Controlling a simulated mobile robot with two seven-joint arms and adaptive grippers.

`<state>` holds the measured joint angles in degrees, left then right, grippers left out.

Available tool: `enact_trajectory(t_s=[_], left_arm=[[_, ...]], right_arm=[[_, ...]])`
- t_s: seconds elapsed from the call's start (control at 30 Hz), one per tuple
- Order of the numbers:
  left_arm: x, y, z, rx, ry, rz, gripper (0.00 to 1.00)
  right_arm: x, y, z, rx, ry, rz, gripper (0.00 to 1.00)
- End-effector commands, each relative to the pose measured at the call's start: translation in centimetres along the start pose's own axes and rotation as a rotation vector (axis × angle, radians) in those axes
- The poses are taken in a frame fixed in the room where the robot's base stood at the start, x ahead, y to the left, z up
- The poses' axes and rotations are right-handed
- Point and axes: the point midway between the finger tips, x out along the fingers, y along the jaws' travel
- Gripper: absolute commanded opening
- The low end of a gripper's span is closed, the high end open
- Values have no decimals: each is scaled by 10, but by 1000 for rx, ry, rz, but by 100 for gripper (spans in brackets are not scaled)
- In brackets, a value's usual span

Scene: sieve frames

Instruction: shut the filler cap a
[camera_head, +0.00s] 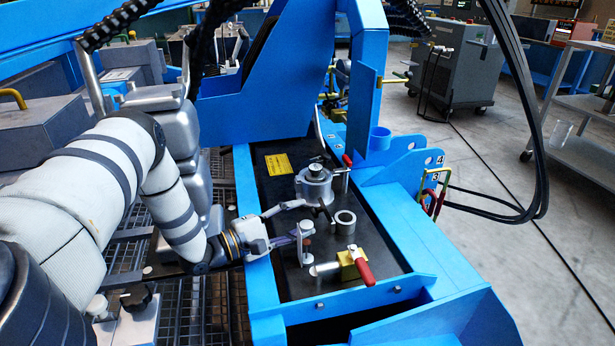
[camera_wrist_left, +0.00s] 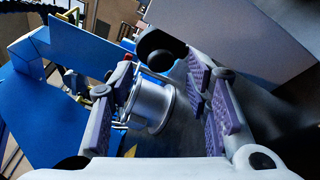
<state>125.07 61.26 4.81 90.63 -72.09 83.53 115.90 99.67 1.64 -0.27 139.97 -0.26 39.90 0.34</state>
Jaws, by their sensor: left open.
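Several silver fittings stand on the dark panel; no label tells which is filler cap a. In the head view a wide silver fitting with a knob on top (camera_head: 315,186) stands at the back. An open-topped silver ring (camera_head: 345,222) stands in front of it, and a small upright silver piece (camera_head: 306,228) is to its left. My left gripper (camera_head: 298,221) reaches in from the left with fingers spread beside these pieces. In the left wrist view a silver cylinder (camera_wrist_left: 150,105) shows between the purple-padded fingers, with a black rounded part (camera_wrist_left: 163,52) beyond it. Contact cannot be told. My right gripper is not seen.
A yellow block valve (camera_head: 348,266) with a red handle is at the panel's front. Another red handle (camera_head: 347,160) is near the wide fitting. A blue frame (camera_head: 400,230) surrounds the panel. Black cables (camera_head: 520,110) hang at right.

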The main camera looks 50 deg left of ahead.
Motion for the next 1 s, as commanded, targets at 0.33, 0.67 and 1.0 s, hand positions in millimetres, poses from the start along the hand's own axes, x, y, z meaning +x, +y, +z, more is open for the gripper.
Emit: enact_trajectory(t_s=[0.33,0.67,1.0], left_arm=[[20,0,0,1,1,-1,44],[20,0,0,0,1,-1,0],[23,7,5,16,23,-46,0]], right_arm=[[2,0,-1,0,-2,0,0],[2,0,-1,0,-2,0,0],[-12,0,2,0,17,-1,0]])
